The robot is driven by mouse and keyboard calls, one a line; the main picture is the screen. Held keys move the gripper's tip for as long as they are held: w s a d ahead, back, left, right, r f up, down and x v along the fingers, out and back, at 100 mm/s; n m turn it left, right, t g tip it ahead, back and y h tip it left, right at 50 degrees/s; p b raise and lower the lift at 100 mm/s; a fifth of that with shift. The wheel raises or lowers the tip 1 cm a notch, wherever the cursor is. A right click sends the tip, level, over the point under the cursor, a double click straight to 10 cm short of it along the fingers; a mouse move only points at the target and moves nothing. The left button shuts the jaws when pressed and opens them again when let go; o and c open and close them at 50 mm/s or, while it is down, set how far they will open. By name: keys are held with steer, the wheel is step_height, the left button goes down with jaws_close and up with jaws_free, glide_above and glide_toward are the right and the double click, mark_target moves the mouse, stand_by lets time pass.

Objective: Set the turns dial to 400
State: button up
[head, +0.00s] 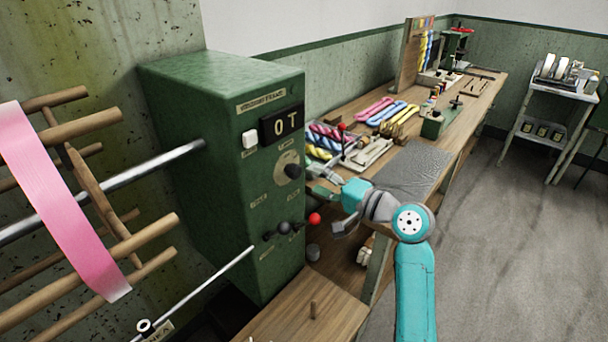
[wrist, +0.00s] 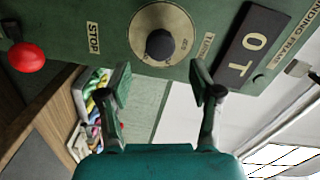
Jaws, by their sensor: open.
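The turns dial (head: 289,171) is a round pale plate with a dark knob on the front of the green winding machine (head: 200,110). In the wrist view the dial (wrist: 162,45) is straight ahead, past the fingertips. Its marks are too small to read, so I cannot tell its setting. A black display (head: 282,124) above it shows 0 and T; it also shows in the wrist view (wrist: 243,45). My gripper (head: 318,182) is open and empty, just right of the dial. In the wrist view its fingers (wrist: 160,82) are spread wide, apart from the knob.
A red ball knob (head: 314,219) on a lever and dark knobs (head: 284,228) sit below the dial. A white button (head: 249,139) is beside the display. A wooden bench (head: 465,118) with coloured skeins runs behind my arm.

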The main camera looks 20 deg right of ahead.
steer(key=v, duration=0.5)
steer(key=shift+s+d, duration=0.15)
steer(key=shift+s, duration=0.15)
steer(key=shift+f, duration=0.1)
steer(key=s+a+f+m+h, duration=0.15)
steer(key=s+f, duration=0.25)
steer(key=f, duration=0.4)
steer(key=s+a+f+h, duration=0.2)
steer(key=s+f+h, duration=0.1)
steer(key=f, duration=0.5)
steer(key=s+a+f+h, duration=0.2)
steer(key=s+f+h, duration=0.2)
steer(key=s+f, duration=0.6)
steer(key=s+a+r+n, duration=0.1)
steer(key=s+r+n, duration=0.1)
steer(key=s, duration=0.7)
steer(key=s+r+n, duration=0.2)
steer(key=s+n, duration=0.3)
steer(key=s, duration=0.5)
steer(key=s+a+r+n, duration=0.1)
steer(key=s+n, duration=0.2)
steer(key=s, duration=0.7)
steer(key=shift+s+a+r, duration=0.15)
steer(key=shift+a+r, duration=0.2)
steer(key=shift+r, duration=0.05)
